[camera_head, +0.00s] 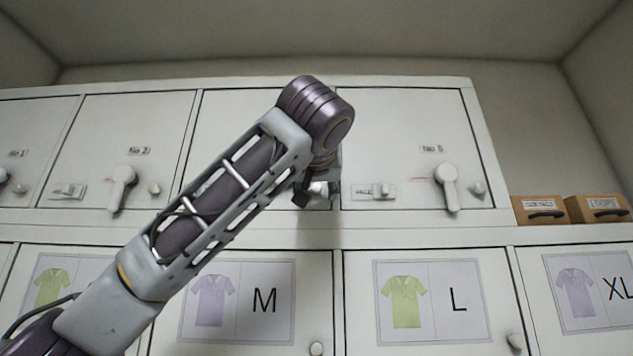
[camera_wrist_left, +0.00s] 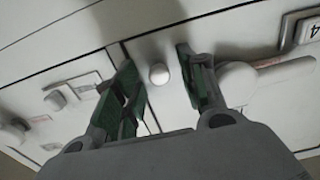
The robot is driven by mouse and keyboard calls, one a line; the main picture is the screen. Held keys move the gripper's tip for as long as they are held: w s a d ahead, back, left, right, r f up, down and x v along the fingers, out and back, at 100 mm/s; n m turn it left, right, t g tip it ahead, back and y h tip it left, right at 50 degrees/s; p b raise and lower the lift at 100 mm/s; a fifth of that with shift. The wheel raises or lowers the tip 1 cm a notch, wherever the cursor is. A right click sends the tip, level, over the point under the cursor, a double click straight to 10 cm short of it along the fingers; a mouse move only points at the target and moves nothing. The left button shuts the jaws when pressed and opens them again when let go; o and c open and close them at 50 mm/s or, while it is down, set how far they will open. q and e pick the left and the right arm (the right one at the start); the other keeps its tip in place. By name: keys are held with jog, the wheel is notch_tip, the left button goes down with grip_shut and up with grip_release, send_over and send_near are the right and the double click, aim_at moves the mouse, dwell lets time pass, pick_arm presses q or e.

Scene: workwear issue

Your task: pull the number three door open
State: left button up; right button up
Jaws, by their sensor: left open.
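The number three door (camera_head: 235,115) is the third upper door from the left in the head view. It looks closed, and my left arm hides its label and fittings there. My left gripper (camera_head: 312,192) is at its lower right. In the left wrist view, turned about upside down, the open fingers (camera_wrist_left: 157,68) stand either side of a small round white knob (camera_wrist_left: 158,75). Gaps show on both sides of the knob; contact cannot be told. The door's lever handle (camera_wrist_left: 275,76) lies sideways beside one finger. My right gripper is out of view.
The door to the right (camera_head: 400,120) has a hanging lever (camera_head: 447,186) and its own latch plate (camera_head: 377,191) near my gripper. A ledge (camera_head: 420,237) runs below, above lower doors with shirt pictures. Two brown boxes (camera_head: 538,209) (camera_head: 597,208) stand at the right.

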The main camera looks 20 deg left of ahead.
pick_arm(q)
jog(key=shift+w, duration=0.2)
grip_shut()
dwell(0.3)
